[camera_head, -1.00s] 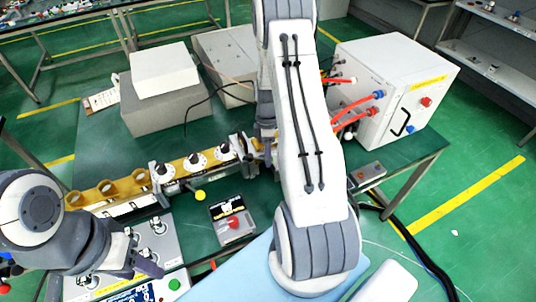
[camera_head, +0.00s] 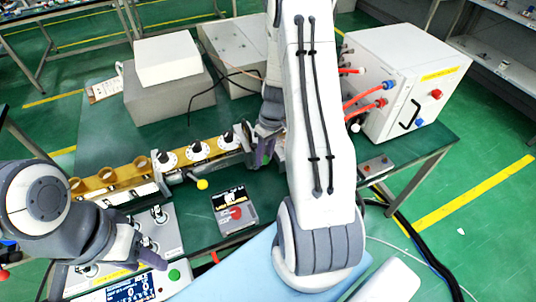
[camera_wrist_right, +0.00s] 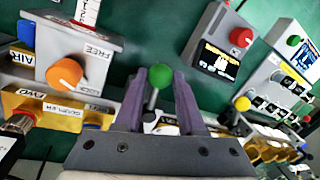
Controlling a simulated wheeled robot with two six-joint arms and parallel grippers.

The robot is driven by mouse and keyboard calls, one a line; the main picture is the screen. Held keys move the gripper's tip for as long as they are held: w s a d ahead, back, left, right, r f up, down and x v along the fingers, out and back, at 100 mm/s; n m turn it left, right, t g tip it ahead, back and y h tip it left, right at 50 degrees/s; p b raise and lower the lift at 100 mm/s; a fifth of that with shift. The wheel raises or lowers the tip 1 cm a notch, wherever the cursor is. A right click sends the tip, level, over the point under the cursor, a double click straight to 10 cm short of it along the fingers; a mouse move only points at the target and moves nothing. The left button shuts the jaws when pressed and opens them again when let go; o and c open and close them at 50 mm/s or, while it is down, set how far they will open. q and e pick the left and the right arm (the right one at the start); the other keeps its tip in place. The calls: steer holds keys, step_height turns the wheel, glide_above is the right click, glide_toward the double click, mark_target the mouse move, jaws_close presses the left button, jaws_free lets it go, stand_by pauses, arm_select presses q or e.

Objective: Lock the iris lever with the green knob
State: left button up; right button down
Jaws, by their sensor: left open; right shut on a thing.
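The green knob (camera_wrist_right: 160,76) tops a short dark stem between the purple fingers of my right gripper (camera_wrist_right: 163,88) in the right wrist view. The fingers are closed in on either side of it. In the head view my right gripper (camera_head: 263,150) is at the right end of the brass-coloured waveguide row (camera_head: 180,160), and the arm hides the knob there. My left gripper (camera_head: 148,258) is open and empty over the grey control panel at the lower left.
An orange dial (camera_wrist_right: 65,73) on a grey box marked FREE is left of my right gripper. A yellow knob (camera_head: 202,184) and a box with a red button (camera_head: 236,214) lie to the other side. A white cabinet (camera_head: 407,85) with red hoses stands at the right.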

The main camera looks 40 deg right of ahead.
steer(key=shift+w+a+m+b, duration=0.2)
steer(key=shift+a+m+b, duration=0.2)
steer(key=shift+m, duration=0.5)
steer(key=shift+r, duration=0.1)
steer(key=c, duration=0.5)
jaws_free()
steer(key=shift+a, duration=0.1)
steer(key=shift+s, duration=0.1)
steer(key=r, duration=0.3)
steer(key=d+r, duration=0.1)
steer(key=r, duration=0.2)
steer(key=d+r, duration=0.1)
steer(key=r, duration=0.3)
steer(key=shift+r+b, duration=0.1)
steer(key=shift+b, duration=0.3)
